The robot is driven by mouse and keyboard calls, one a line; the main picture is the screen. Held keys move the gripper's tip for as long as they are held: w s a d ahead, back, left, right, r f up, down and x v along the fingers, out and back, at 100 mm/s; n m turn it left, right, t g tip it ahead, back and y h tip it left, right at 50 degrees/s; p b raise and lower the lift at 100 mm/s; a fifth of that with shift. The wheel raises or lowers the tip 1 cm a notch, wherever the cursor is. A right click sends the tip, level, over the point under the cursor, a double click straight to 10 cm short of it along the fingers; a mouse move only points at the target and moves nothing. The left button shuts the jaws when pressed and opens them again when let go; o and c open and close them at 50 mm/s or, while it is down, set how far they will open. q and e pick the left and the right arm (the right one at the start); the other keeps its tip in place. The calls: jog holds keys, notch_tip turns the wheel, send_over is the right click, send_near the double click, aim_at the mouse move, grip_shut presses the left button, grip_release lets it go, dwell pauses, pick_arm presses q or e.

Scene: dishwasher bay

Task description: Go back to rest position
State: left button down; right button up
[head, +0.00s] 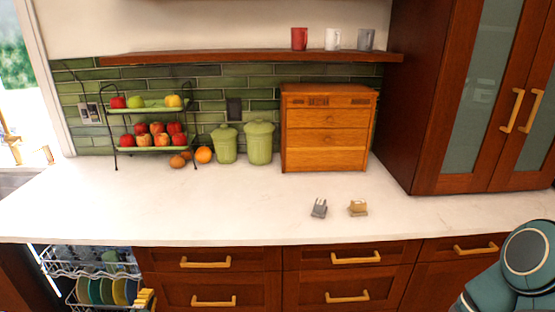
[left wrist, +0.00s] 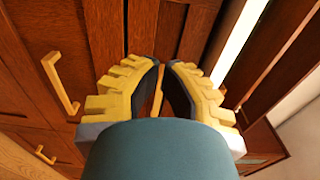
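My left gripper (head: 146,299) shows only as a bit of ridged yellow finger at the bottom edge of the head view, beside the dishwasher racks and in front of the drawers. In the left wrist view the left gripper (left wrist: 163,65) has two yellow fingers with dark pads. A gap shows between the fingertips, with nothing held in it. Wooden cabinet fronts lie beyond it. My right gripper is out of view; a teal link of my arm shows at the lower right of the head view.
The open dishwasher's racks (head: 88,262) hold colored plates at lower left. On the white counter (head: 230,205) stand a fruit rack (head: 145,149), green canisters (head: 259,142), a wooden drawer box (head: 326,128) and two small items, grey (head: 319,208) and tan (head: 358,208). The front counter is mostly clear.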

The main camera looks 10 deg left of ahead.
pick_arm(q)
jog(key=d+m+g+h, duration=0.7)
jog(key=d+m+h, duration=0.9)
jog(key=d, duration=1.3)
jog(key=s+d+f+m+g+y, duration=0.25)
jog(key=s+d+m+g, duration=0.9)
jog(key=m, duration=0.75)
jog(key=s+r+m+t+y, duration=0.1)
jog(key=s+r+m+y, duration=0.1)
jog(key=m, duration=0.7)
jog(key=s+d+r+m+t+y, duration=0.1)
jog(key=s+m+y, duration=0.3)
jog(key=m, duration=0.6)
jog(key=shift+s+d+r+m+t, duration=0.15)
jog(key=shift+s+r+m+t, duration=0.25)
jog(key=shift+r, duration=0.25)
